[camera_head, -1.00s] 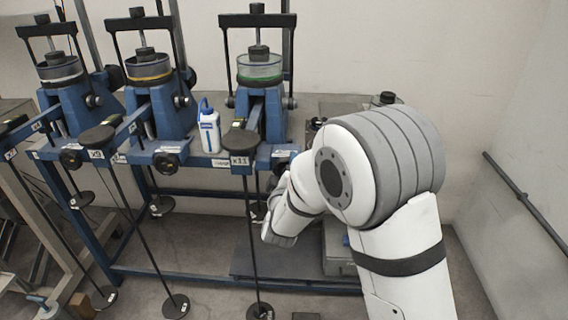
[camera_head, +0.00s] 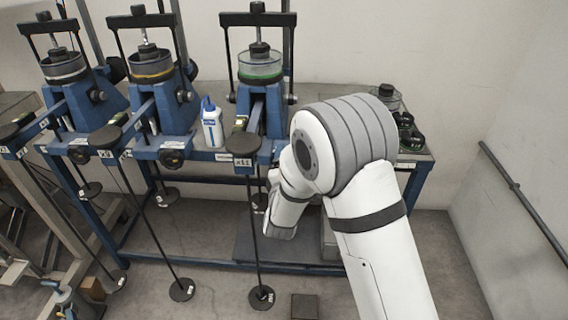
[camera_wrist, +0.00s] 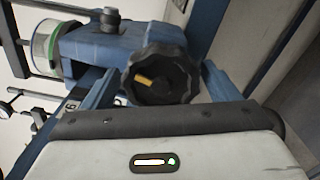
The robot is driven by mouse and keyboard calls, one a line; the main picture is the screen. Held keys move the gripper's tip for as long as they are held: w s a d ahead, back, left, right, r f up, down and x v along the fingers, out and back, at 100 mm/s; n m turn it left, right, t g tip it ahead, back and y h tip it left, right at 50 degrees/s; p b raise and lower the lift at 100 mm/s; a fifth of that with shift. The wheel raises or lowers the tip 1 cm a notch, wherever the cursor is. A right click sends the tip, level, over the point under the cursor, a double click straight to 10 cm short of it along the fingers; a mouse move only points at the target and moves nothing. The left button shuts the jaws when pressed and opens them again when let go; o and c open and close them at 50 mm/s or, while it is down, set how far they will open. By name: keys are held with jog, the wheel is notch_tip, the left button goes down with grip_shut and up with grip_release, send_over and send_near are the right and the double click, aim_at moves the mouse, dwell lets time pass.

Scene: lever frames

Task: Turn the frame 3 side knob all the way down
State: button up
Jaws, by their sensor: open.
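Frame 3, taken as the rightmost blue lever frame (camera_head: 262,115) with a green-ringed clear cell (camera_head: 261,66), stands on the bench in the head view. My arm hides its side knob there. In the wrist view the black, lobed side knob (camera_wrist: 157,74) shows face-on with a yellow mark left of its centre. My gripper (camera_wrist: 158,88) is open, one finger left and one right of the knob. I cannot tell whether either finger touches it. My gripper's fingers cannot be made out in the head view.
Two similar lever frames (camera_head: 158,105) stand to the left. A white and blue bottle (camera_head: 211,124) stands beside frame 3. Hanging rods with round weights (camera_head: 261,297) reach near the floor. Black-topped items (camera_head: 405,120) sit at the bench's right end. Open floor lies at right.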

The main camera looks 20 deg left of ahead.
jog(key=v, duration=0.6)
jog(key=shift+b, duration=0.35)
